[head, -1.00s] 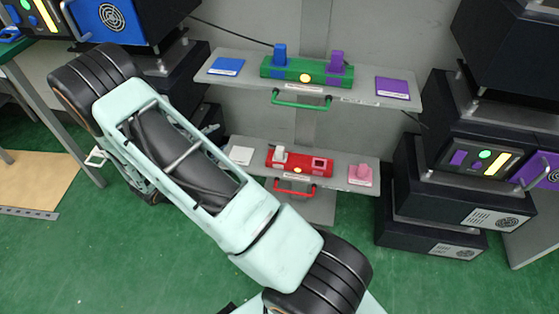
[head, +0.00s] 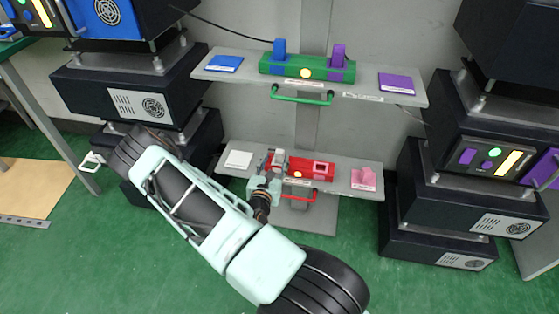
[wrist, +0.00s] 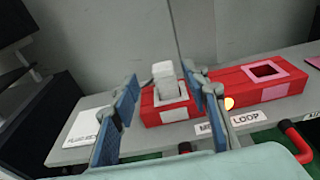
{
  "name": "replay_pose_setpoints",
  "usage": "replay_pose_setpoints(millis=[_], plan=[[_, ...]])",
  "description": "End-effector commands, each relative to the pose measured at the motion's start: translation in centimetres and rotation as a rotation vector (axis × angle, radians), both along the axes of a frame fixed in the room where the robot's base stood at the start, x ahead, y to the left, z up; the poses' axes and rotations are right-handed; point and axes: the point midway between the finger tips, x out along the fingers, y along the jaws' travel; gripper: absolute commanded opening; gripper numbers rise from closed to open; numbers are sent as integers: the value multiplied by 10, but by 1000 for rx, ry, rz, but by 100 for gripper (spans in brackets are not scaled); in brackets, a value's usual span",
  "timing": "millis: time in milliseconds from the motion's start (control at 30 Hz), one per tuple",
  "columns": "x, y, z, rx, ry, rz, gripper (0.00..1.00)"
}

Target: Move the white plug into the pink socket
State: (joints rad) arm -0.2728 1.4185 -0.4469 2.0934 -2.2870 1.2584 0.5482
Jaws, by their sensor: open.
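The white plug (wrist: 163,76) stands upright in a white-rimmed socket at the left part of the red block (wrist: 200,115) in the wrist view. The pink socket (wrist: 267,70) is an empty square opening with a pink rim at the right of the same block; it also shows in the head view (head: 320,169). My gripper (wrist: 165,97) is open, with its blue-padded fingers to the left and right of the plug in the picture. I cannot tell whether a finger touches it.
A red handle (head: 300,196) sticks out below the red block. The upper shelf (head: 375,85) holds a green block (head: 307,67) with blue and purple plugs.

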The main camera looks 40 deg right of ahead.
Motion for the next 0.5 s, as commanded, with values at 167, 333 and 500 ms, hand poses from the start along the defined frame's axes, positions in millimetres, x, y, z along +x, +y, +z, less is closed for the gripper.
replay_pose_setpoints(millis=[167,333,500], plan=[[7,-9,-2,0,-3,0,42],[20,-30,-8,0,-4,-1,42],[32,-43,-8,0,-3,0,42]])
